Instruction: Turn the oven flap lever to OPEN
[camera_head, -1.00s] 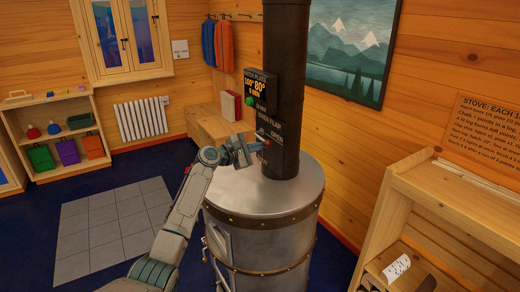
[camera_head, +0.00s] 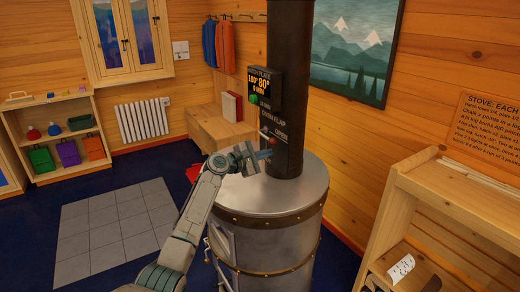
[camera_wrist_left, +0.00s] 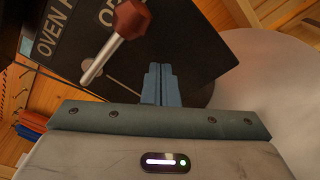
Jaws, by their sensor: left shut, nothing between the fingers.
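The oven flap lever (camera_wrist_left: 110,52) is a pale rod with a dark red knob, mounted on the dark panel (camera_wrist_left: 200,45) lettered OVEN FLAP and OPEN. In the head view its red knob (camera_head: 272,141) shows small beside the word OPEN on the stove pipe. My left gripper (camera_head: 267,154) is at the front of this panel, just below the knob. In the left wrist view its blue fingers (camera_wrist_left: 161,82) are together and empty, beside the rod and apart from it in the picture. Whether they touch the panel I cannot tell. My right gripper is not in view.
The round metal stove (camera_head: 265,225) stands under the panel, its top close below my left gripper. The black pipe (camera_head: 289,80) rises behind. A wooden shelf unit (camera_head: 450,200) stands at the right. The tiled floor (camera_head: 115,225) at the left is clear.

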